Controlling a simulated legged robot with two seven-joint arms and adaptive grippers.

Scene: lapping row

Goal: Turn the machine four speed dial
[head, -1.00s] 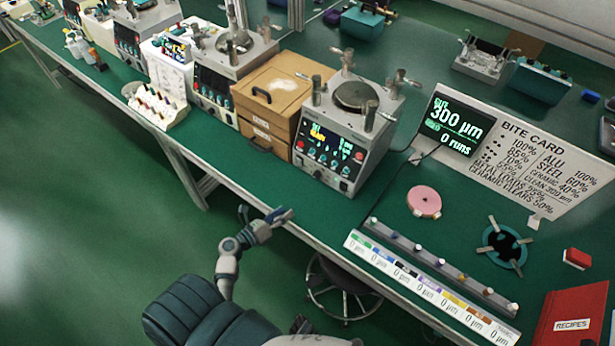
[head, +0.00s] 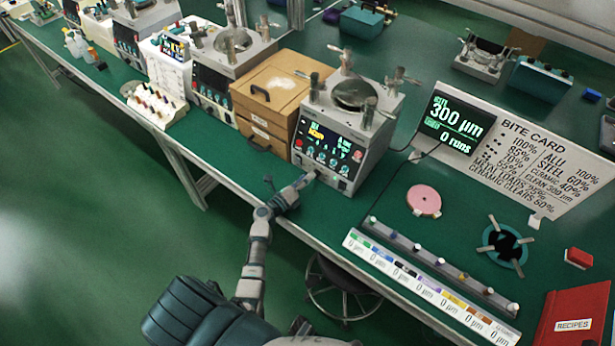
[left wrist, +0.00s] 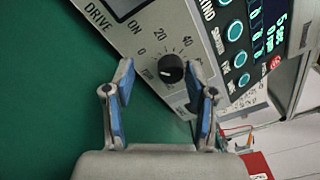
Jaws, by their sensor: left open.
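The nearest lapping machine (head: 337,119) is a grey box on the green bench, with a round plate on top and a lit front panel. I take it as machine four; no number is readable. In the left wrist view its speed dial (left wrist: 171,69) is a black knob with a white pointer mark, on a panel with a printed scale. My left gripper (head: 306,181) is at the lower front of this machine in the head view. Its blue-padded fingers (left wrist: 165,78) are open, one on each side of the dial, with visible gaps. My right gripper is not in view.
A wooden drawer box (head: 283,84) stands left of the machine, with more machines beyond. Teal buttons (left wrist: 236,30) sit near the dial. A display (head: 456,120), pink disc (head: 424,200) and labelled strip (head: 430,285) lie right. A stool (head: 345,300) is under the bench.

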